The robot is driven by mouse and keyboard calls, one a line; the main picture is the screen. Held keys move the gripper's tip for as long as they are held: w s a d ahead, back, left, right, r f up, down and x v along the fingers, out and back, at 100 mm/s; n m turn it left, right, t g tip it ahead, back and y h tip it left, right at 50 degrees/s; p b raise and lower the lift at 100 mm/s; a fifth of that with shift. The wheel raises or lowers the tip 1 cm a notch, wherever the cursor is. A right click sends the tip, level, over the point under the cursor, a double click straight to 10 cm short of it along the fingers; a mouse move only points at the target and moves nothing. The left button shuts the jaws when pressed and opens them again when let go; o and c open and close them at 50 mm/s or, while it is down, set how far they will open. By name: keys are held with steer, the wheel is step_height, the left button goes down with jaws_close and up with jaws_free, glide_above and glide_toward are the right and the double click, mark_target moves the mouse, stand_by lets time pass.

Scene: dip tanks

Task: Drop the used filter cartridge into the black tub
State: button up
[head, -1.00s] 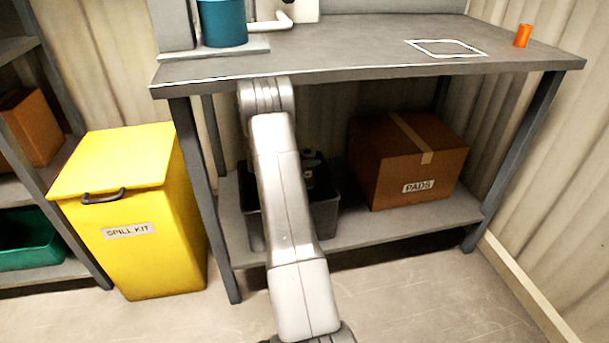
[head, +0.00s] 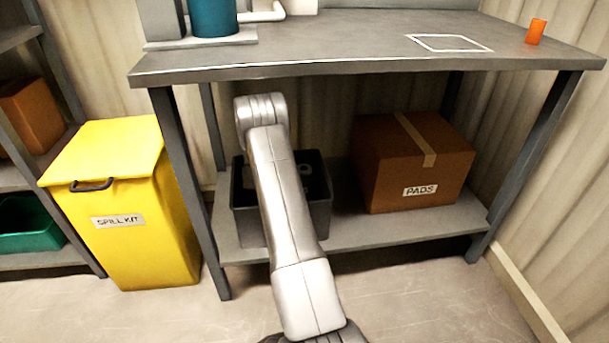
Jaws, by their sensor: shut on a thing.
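The black tub (head: 238,190) stands on the lower shelf of the bench, left of the cardboard box. My arm crosses in front of it and hides its middle. Small dark and grey round shapes (head: 306,170) show inside the tub's right part; I cannot tell what they are. I cannot make out the used filter cartridge for certain. My gripper is not visible; the arm's raised elbow and links hide what lies behind them.
The grey bench top (head: 340,50) overhangs the tub. A box marked PADS (head: 405,165) fills the shelf's right. A yellow spill kit bin (head: 125,210) stands left of the bench.

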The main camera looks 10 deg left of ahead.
steer(key=shift+f+b, duration=0.3)
steer(key=shift+f, duration=0.15)
steer(key=shift+r, duration=0.1)
steer(key=o, duration=1.3)
steer(key=shift+r+p, duration=0.5)
steer(key=shift+p, duration=0.1)
steer(key=v, duration=1.2)
